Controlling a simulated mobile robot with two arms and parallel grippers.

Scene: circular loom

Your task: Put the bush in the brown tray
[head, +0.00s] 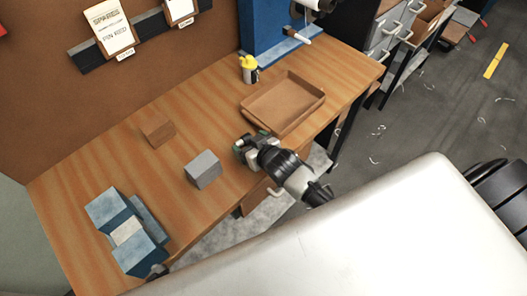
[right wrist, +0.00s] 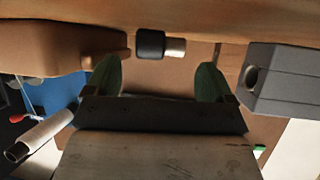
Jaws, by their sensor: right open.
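The brown tray (head: 282,100) lies on the wooden bench near its right end, and nothing shows in it. My right gripper (head: 241,149) is low over the bench's front part, between the tray and a grey block. In the right wrist view its two green fingers (right wrist: 160,78) are open and apart, with nothing between them. A short black cylinder with a pale metal end, which looks like the bush (right wrist: 150,45), lies just beyond the fingertips. The tray (right wrist: 60,47) is to its left there. I cannot make out the bush in the head view. My left gripper is not clearly visible.
The grey block (head: 203,169) stands left of my right gripper, and also shows in the right wrist view (right wrist: 282,80). A brown block (head: 157,131), blue-and-grey blocks (head: 127,230) and a yellow-topped container (head: 249,70) stand on the bench. Bare wood lies between them.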

